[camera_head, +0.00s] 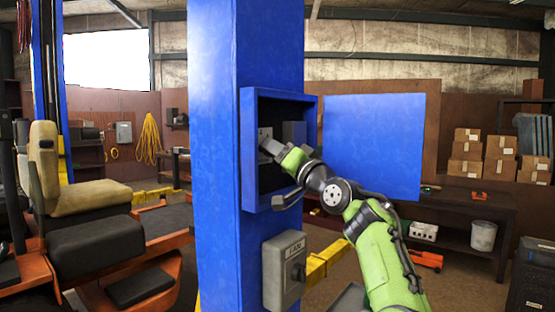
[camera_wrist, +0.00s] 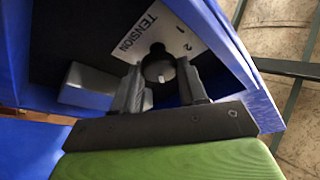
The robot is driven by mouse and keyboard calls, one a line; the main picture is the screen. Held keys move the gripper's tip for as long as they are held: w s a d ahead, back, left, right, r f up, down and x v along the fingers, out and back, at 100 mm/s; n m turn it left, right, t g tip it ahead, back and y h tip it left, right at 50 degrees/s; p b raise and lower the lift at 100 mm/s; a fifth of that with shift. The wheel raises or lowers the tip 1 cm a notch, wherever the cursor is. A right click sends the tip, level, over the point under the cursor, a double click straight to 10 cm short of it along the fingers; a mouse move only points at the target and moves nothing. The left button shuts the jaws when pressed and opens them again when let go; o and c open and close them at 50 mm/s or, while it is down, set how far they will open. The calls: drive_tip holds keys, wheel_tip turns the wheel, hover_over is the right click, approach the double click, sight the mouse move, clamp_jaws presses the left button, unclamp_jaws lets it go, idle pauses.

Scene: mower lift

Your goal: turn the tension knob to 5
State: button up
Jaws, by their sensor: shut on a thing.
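The tension knob (camera_wrist: 158,68) is a dark round knob with a small light mark, on a white dial plate (camera_wrist: 172,28) reading "TENSION" with the numbers 1 and 2 visible. The other numbers are hidden. My gripper (camera_wrist: 160,88) is shut on the knob, with one finger on each side of it. In the head view my gripper (camera_head: 270,148) reaches into the open blue box (camera_head: 249,160) on the blue post. There the knob is hidden behind my gripper, and the plate (camera_head: 264,136) shows only in part. I cannot tell which number the knob points to.
The blue box door (camera_head: 374,140) stands open to the right, close behind my arm. A grey switch box (camera_head: 284,272) is mounted on the post below. A grey block (camera_wrist: 88,88) sits inside the box beside the knob. A mower seat (camera_head: 55,170) is at left.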

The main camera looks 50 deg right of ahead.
drive_tip(key=m+g, duration=0.1)
drive_tip(key=m, duration=0.3)
drive_tip(key=m+g+h+p, duration=0.1)
drive_tip(key=m, duration=0.2)
drive_tip(key=m+g+h+p, duration=0.1)
drive_tip(key=m+g, duration=0.1)
drive_tip(key=m, duration=0.2)
drive_tip(key=shift+a+r+m, duration=0.15)
drive_tip(key=shift+r+m, duration=0.05)
drive_tip(key=shift+m, duration=0.1)
idle(0.4)
drive_tip(key=o, duration=1)
